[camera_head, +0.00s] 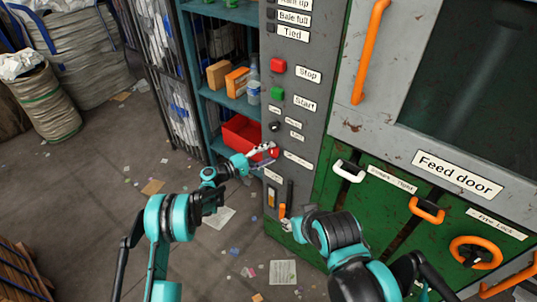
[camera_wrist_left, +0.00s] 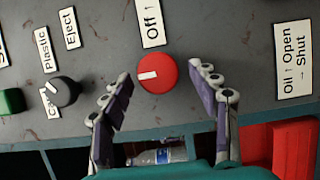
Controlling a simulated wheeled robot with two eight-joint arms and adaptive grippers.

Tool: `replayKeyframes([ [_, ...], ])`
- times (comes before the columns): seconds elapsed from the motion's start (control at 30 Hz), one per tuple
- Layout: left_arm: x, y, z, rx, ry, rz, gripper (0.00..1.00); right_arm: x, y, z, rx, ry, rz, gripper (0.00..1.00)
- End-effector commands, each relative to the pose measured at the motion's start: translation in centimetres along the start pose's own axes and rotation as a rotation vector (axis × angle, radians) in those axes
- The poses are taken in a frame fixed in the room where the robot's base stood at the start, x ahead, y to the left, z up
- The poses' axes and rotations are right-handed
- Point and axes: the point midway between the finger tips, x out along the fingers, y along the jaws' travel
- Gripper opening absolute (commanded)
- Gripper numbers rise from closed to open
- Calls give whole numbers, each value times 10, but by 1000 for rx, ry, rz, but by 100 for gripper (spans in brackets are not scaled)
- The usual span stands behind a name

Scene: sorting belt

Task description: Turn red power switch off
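The red power switch (camera_wrist_left: 158,80) is a round knob on the grey control panel. In the left wrist view its white mark points left, and an "Off" label with an arrow (camera_wrist_left: 150,22) sits directly above it. The knob also shows in the head view (camera_head: 274,153). My left gripper (camera_wrist_left: 160,72) is open, with one finger on each side of the knob and a visible gap on both sides. In the head view the left gripper (camera_head: 262,154) reaches the panel. My right gripper (camera_head: 291,225) is low by the panel; its fingers are too small to judge.
Above the knob are a green Start button (camera_head: 277,93) and a red Stop button (camera_head: 278,66). A black selector knob (camera_wrist_left: 63,91) is nearby. A blue shelf holds a red bin (camera_head: 240,133) and a bottle (camera_head: 253,82). An orange-handled lever (camera_head: 282,211) is below.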

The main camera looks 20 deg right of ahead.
Motion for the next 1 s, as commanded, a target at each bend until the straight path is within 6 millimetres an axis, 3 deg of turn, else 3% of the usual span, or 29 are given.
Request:
replayKeyframes([
  [0.23, -1, 0, 0, 0, 0, 0, 60, 0, 0, 0, 0, 0, 0, 40],
  [0.37, -13, 1, -1, 0, 2, 0, 60, 0, 0, 0, 0, 0, 0, 40],
  [0.8, -101, 0, -1, 0, 3, 0, 60, 0, 0, 0, 0, 0, 0, 40],
  [1.0, -118, 0, 0, 0, 1, 0, 60, 0, 0, 0, 0, 0, 0, 40],
])
